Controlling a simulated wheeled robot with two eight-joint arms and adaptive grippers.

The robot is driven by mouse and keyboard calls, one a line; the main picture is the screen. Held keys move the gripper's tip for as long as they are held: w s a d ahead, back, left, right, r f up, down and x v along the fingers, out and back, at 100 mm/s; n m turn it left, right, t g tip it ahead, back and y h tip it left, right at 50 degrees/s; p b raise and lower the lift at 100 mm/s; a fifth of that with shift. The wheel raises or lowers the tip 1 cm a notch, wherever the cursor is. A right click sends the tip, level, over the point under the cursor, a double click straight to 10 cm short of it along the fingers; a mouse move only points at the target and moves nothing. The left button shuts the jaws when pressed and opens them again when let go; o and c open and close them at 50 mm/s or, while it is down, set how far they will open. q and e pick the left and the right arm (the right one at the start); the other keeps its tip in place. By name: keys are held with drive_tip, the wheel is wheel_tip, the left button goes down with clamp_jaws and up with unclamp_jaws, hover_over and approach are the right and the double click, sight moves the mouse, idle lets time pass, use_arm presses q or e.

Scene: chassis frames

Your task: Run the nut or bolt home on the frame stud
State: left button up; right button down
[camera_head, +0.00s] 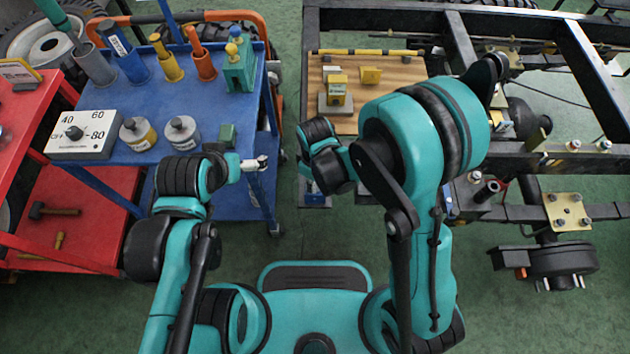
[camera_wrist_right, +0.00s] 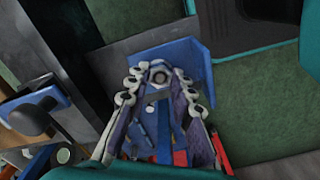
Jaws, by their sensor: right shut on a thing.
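My right gripper (camera_wrist_right: 160,82) points down between the blue cart and the chassis frame. In the right wrist view its fingers close around a small grey round part (camera_wrist_right: 159,75); I cannot tell whether it is a nut or a bolt. In the head view my right wrist hides most of that gripper. My left gripper (camera_head: 255,163) is by the front right corner of the blue cart, its jaw state unclear. The dark chassis frame (camera_head: 520,213) is on the right, with several bolt heads and a gold plate (camera_head: 567,210). I cannot tell which stud is meant.
The blue cart (camera_head: 215,120) carries colored holders, a torque tester (camera_head: 88,134) and two lidded pots. A wooden board (camera_head: 385,75) with yellow blocks lies in the frame's bay. A red cart (camera_head: 75,190) stands at left.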

drive_tip(key=m, duration=0.6)
drive_tip(key=c, duration=1.2)
unclamp_jaws()
drive_tip(key=shift+c, duration=1.3)
